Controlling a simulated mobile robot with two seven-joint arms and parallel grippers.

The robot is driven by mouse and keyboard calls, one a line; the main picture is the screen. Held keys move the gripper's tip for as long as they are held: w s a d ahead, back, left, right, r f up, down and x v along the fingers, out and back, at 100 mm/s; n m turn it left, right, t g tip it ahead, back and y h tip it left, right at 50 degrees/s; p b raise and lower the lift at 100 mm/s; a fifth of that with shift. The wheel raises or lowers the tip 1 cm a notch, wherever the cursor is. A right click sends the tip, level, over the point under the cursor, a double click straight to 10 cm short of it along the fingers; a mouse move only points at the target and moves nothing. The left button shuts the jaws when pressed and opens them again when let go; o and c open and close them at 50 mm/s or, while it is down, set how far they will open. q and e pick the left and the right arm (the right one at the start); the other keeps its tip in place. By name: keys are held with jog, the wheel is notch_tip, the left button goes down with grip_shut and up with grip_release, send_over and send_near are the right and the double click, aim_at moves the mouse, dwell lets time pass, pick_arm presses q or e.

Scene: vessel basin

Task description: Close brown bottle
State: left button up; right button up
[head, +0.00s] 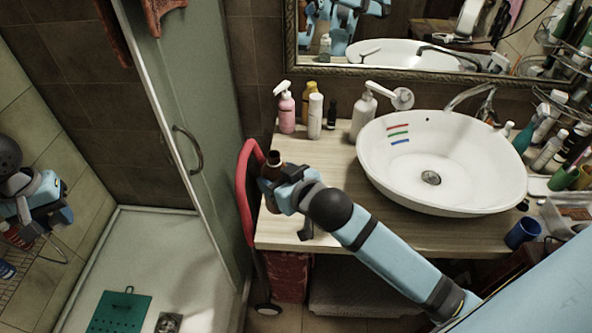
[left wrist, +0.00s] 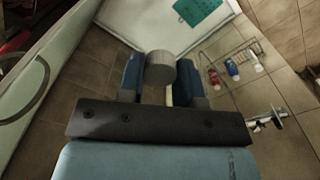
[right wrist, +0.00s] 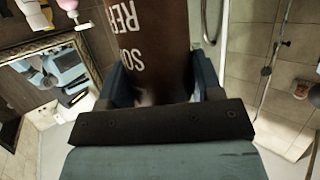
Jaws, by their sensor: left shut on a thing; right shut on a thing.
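The brown bottle (head: 272,166) is at the left end of the counter, its neck up and without a cap. My right gripper (head: 284,184) is shut around its body; white lettering shows on the bottle (right wrist: 143,40) in the right wrist view. The gripper hides its lower part, so I cannot tell if it touches the counter. My left gripper (head: 50,215) is at the far left, by the shower wall, well apart from the bottle. In the left wrist view it is shut on a grey round cap (left wrist: 160,67).
A white basin (head: 440,120) stands on the wooden counter (head: 330,235), with several bottles, including a pink one (head: 287,110), behind. A glass shower door (head: 180,110) lies between my grippers. A wire rack (left wrist: 240,62) with small bottles is near my left gripper.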

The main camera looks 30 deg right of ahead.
jog(key=w+a+n+g+y, duration=0.1)
jog(key=w+a+n+y, duration=0.1)
jog(key=a, duration=0.4)
jog(key=w+a+n+g+y, duration=0.1)
jog(key=w+a+n+y, duration=0.2)
jog(key=a, duration=0.3)
jog(key=shift+w+a+r+n+g+y, duration=0.3)
jog(key=shift+r+g+y, duration=0.1)
jog(key=shift+r+y, duration=0.1)
pick_arm(q)
jog(key=s+d+r+m, duration=0.1)
jog(key=d+r+m, duration=0.3)
jog(key=d, duration=1.1)
jog(key=d+r+m, duration=0.4)
jog(key=d+r, duration=0.4)
jog(key=d, duration=0.7)
jog(key=shift+s, duration=0.4)
jog(key=shift+r, duration=0.1)
jog(key=shift+f, duration=2)
jog(key=shift+f, duration=0.1)
